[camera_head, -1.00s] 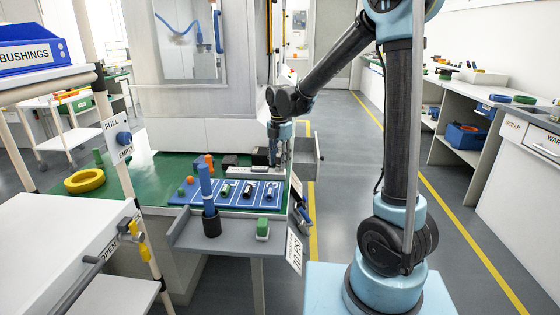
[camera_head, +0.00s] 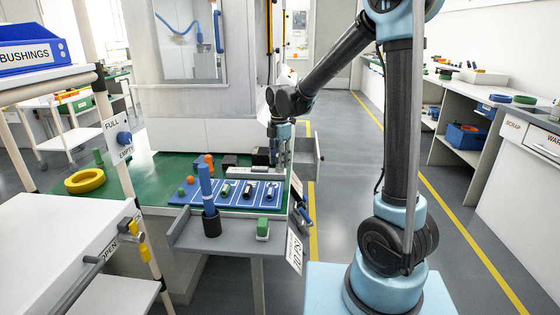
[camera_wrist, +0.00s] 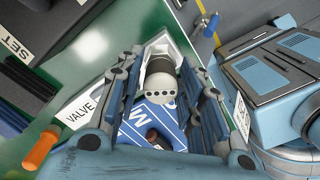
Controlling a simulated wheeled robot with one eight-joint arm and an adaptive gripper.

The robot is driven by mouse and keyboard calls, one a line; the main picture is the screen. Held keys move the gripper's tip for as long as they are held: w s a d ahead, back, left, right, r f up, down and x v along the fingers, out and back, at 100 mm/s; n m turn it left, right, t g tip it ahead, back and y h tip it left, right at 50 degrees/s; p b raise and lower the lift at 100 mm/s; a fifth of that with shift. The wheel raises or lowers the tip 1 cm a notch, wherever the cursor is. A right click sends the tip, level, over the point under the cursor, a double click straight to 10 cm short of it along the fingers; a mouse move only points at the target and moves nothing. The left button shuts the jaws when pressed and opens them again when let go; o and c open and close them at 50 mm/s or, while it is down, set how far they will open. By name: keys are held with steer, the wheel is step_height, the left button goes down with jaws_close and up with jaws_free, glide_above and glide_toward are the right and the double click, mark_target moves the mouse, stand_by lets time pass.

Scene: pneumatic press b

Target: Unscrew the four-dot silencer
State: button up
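The silencer (camera_wrist: 160,85) shows in the wrist view as a dark cylinder with a pale grey end. A row of several dark dots marks that end. It sits on a pale valve body (camera_wrist: 177,47), beside a label reading VALVE. My gripper (camera_wrist: 161,70) has one finger on each side of the silencer, with narrow gaps visible, so it looks open around it. In the head view my gripper (camera_head: 280,158) points down at the right edge of the green bench top. There the silencer is too small and hidden to make out.
A blue tray (camera_head: 228,202) with several small parts lies in front of the valve. A blue-handled tool stands in a dark cup (camera_head: 211,224). A green block (camera_head: 262,228) sits nearby. An orange part (camera_wrist: 40,150) is at lower left in the wrist view. An open drawer (camera_head: 310,160) is right of my gripper.

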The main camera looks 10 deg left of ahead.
stand_by(0.3)
steer(key=shift+m, duration=1.1)
steer(key=shift+m, duration=0.8)
steer(key=shift+m, duration=0.9)
steer(key=c, duration=0.6)
